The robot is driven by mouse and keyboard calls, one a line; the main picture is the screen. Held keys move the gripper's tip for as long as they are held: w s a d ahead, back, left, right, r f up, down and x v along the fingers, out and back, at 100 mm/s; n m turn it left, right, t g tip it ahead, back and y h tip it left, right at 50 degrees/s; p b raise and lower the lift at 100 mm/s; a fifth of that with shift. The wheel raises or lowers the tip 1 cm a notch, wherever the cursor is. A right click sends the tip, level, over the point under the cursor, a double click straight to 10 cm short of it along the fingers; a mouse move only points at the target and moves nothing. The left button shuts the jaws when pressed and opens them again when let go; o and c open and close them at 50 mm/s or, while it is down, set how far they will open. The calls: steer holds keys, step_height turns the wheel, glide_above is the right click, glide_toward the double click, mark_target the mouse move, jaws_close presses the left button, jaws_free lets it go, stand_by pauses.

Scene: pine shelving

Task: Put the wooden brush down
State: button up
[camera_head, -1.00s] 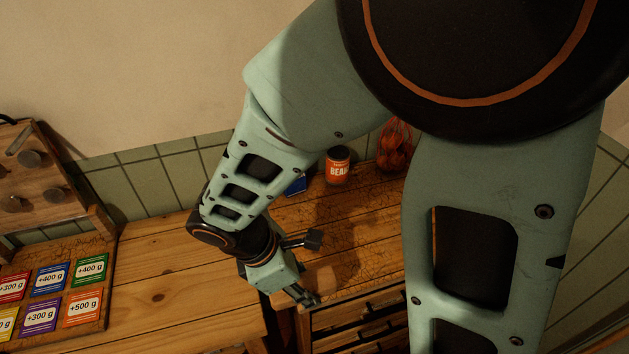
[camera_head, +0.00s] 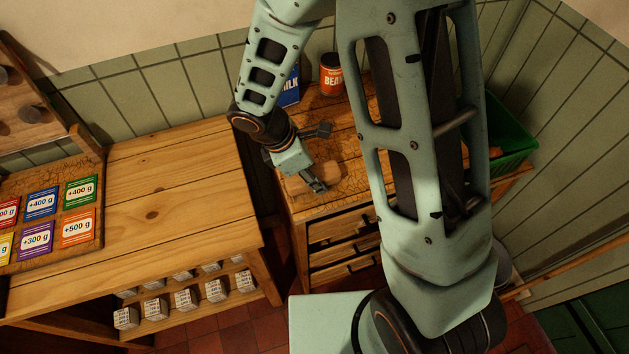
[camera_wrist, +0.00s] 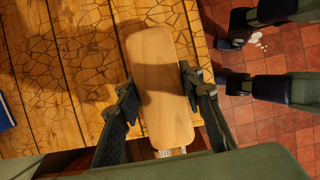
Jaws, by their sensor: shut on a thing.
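The wooden brush (camera_wrist: 158,75) is a pale, rounded wooden block with light bristles showing at its lower end in the wrist view. My gripper (camera_wrist: 160,95) is shut on it, with one dark finger against each long side. In the head view my gripper (camera_head: 318,184) is over the front left part of the drawer cabinet's top (camera_head: 298,205), and the brush (camera_head: 327,174) shows partly behind it. I cannot tell whether the brush touches the top.
A milk carton (camera_head: 289,88) and a bean can (camera_head: 331,76) stand at the back of the cabinet. A green crate (camera_head: 512,145) is on the right. A pine table (camera_head: 180,185) with coloured weight cards (camera_head: 78,228) is on the left, across a gap.

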steer(key=shift+f, duration=0.45)
steer(key=shift+f, duration=0.15)
steer(key=o, duration=1.2)
steer(key=v, duration=1.2)
